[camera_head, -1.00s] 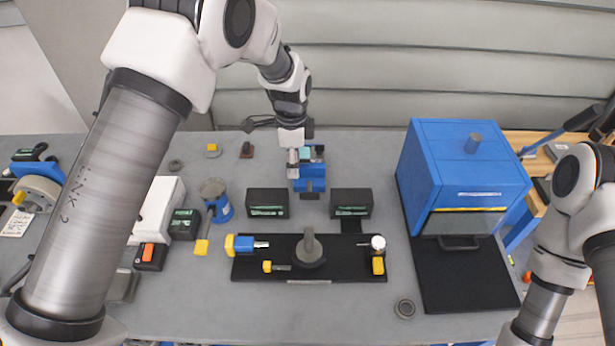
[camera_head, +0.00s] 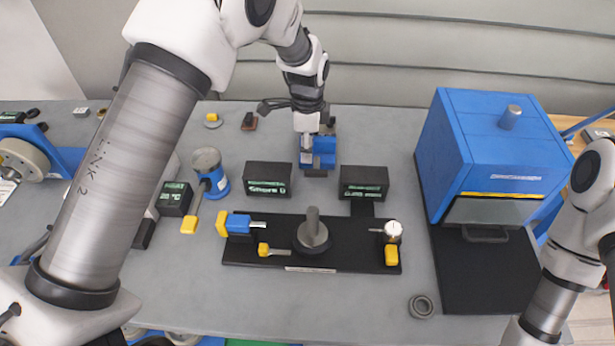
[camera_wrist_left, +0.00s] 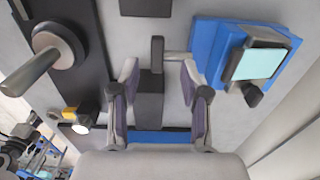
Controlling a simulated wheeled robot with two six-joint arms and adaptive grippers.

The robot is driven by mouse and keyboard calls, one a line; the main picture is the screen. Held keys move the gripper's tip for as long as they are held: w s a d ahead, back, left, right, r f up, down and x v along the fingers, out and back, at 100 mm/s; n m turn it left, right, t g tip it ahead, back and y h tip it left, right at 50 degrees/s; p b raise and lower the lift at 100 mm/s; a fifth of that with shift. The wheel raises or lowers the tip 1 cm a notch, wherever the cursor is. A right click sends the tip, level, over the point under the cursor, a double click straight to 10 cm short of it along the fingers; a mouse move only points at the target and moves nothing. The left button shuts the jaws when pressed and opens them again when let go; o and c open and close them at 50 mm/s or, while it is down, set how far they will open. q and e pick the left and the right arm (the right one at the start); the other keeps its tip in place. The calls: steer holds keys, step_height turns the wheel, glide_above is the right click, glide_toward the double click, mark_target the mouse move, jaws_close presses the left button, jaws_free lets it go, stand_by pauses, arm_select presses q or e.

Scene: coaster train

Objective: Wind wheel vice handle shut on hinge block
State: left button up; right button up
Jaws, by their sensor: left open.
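The blue vice (camera_head: 324,150) stands on the bench behind two black boxes, and shows at the upper right of the left wrist view (camera_wrist_left: 212,50). A pale cyan face in a dark frame (camera_wrist_left: 257,63) is on top of it; I cannot tell whether this is the hinge block. A dark handle bar (camera_wrist_left: 157,52) on a grey shaft sticks out from the vice. My left gripper (camera_head: 307,160) is at the vice's left front. In the left wrist view its open fingers (camera_wrist_left: 157,80) stand either side of the bar's line. Contact is unclear. My right gripper is out of view.
Black boxes (camera_head: 267,178) and (camera_head: 363,182) flank the vice's front. A black tray (camera_head: 345,259) with a grey knob (camera_head: 313,233) lies nearer. A blue cabinet (camera_head: 485,140) stands right, a blue canister (camera_head: 217,185) left.

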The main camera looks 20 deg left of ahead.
mark_target(307, 171)
arm_select(q)
steer(key=shift+f, duration=0.25)
step_height(307, 171, down, 6)
steer(key=p, duration=0.2)
steer(key=shift+s+f+p, duration=0.15)
steer(key=shift+f+p, duration=0.1)
steer(key=shift+p, duration=0.1)
steer(key=shift+f, duration=0.25)
steer(key=shift+r, duration=0.1)
steer(key=shift+s, duration=0.1)
jaws_close()
